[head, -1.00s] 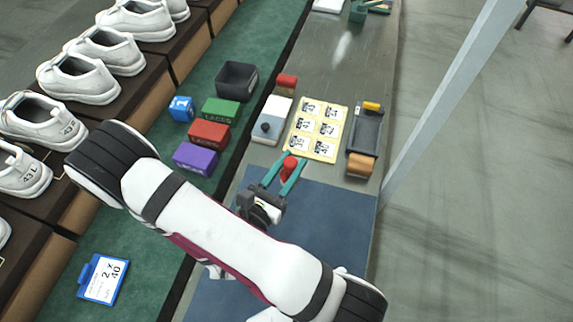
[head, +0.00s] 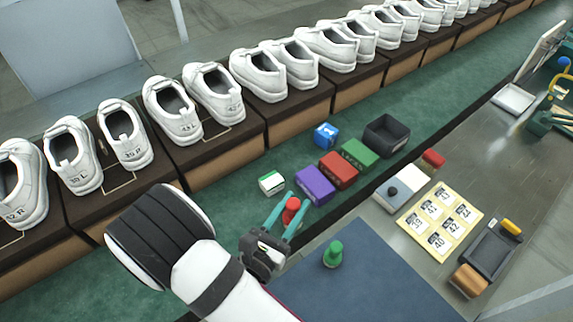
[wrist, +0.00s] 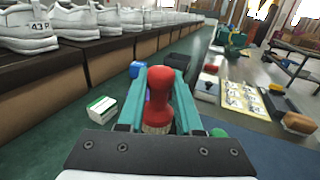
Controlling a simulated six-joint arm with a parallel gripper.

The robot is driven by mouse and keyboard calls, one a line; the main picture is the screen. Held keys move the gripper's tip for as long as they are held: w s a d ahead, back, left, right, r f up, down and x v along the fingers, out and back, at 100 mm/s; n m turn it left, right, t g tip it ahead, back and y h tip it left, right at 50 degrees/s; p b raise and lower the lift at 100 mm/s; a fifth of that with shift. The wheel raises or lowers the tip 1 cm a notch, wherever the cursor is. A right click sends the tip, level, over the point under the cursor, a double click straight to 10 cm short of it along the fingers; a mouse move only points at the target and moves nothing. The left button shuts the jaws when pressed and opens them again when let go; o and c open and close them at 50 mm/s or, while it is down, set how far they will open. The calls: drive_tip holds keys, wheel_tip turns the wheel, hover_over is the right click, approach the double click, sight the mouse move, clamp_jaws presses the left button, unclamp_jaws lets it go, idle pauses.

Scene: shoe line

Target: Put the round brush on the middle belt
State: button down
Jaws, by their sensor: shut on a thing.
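The round brush (head: 291,205) has a red knobbed handle. It is upright between the teal fingers of my gripper (head: 290,208), which is shut on it. In the wrist view the brush (wrist: 158,100) shows pale bristles low down, partly hidden by the gripper. The green middle belt (head: 235,199) runs between the shoe line and the grey bench. My gripper and the brush appear over the near side of this belt, close to its edge with the bench. I cannot tell how high the brush is.
On the belt stand a white-and-green box (head: 271,184), purple (head: 314,186), red (head: 338,170) and green boxes (head: 359,153), a blue one (head: 326,135) and a dark bin (head: 386,135). A green-handled thing (head: 333,253) stands on the blue mat (head: 370,285).

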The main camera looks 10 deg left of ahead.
drive_tip(key=a+f, duration=0.3)
drive_tip(key=s+a+f, duration=0.1)
drive_tip(key=a+f, duration=0.6)
drive_tip(key=shift+s+a+f, duration=0.15)
drive_tip(key=shift+a+f, duration=0.1)
drive_tip(key=c, duration=0.6)
unclamp_jaws()
drive_tip(key=shift+f, duration=0.1)
drive_tip(key=shift+s+a, duration=0.1)
drive_tip(key=shift+s, duration=0.15)
drive_tip(key=v, duration=0.7)
